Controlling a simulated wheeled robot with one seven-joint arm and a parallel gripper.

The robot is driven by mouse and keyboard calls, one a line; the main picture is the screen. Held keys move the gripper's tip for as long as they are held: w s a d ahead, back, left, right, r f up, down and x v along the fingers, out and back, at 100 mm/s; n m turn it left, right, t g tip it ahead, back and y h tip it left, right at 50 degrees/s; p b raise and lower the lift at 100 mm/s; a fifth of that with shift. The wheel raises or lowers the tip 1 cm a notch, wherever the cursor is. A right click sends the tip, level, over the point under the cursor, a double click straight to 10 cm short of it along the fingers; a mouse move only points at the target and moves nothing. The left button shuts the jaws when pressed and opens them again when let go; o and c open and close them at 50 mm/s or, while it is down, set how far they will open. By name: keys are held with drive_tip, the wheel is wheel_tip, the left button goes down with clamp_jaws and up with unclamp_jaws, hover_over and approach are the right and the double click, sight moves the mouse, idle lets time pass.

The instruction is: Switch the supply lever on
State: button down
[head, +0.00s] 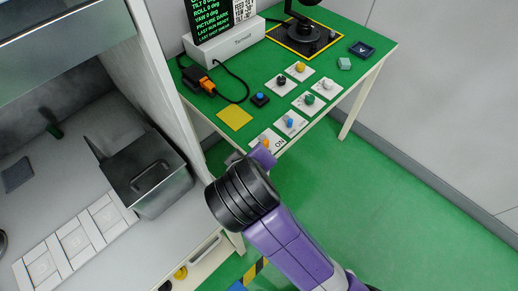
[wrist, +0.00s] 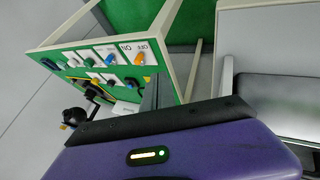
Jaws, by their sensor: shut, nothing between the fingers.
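The supply lever (wrist: 140,58) is a small orange handle on a white plate at the table's near edge. In the wrist view the plate carries ON and OFF labels, and the handle stands on the OFF side. In the head view the lever (head: 266,143) shows only in part; my gripper hides some of its plate, with the ON label visible. My gripper (head: 258,158) is shut and empty, close to the plate's near side. In the wrist view its dark fingers (wrist: 154,93) show just below the plate. I cannot tell whether they touch the lever.
Other white plates with blue (head: 290,123), green (head: 310,99), black and yellow knobs stand behind on the green table. A yellow square (head: 235,117) and a cabled orange-black device (head: 205,84) lie left. A metal bin (head: 148,175) stands on the grey counter at left.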

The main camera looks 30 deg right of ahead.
drive_tip(key=shift+s+f, duration=0.15)
drive_tip(key=shift+s, duration=0.1)
drive_tip(key=x, duration=0.3)
drive_tip(key=d+x, duration=0.1)
drive_tip(key=x, duration=0.3)
drive_tip(key=d+r+x, duration=0.1)
drive_tip(key=x, duration=0.3)
drive_tip(key=shift+w+d+f, duration=0.1)
drive_tip(key=shift+w+d, duration=0.05)
drive_tip(key=shift+d, duration=0.05)
drive_tip(key=shift+w+d, duration=0.3)
drive_tip(key=shift+d, duration=0.3)
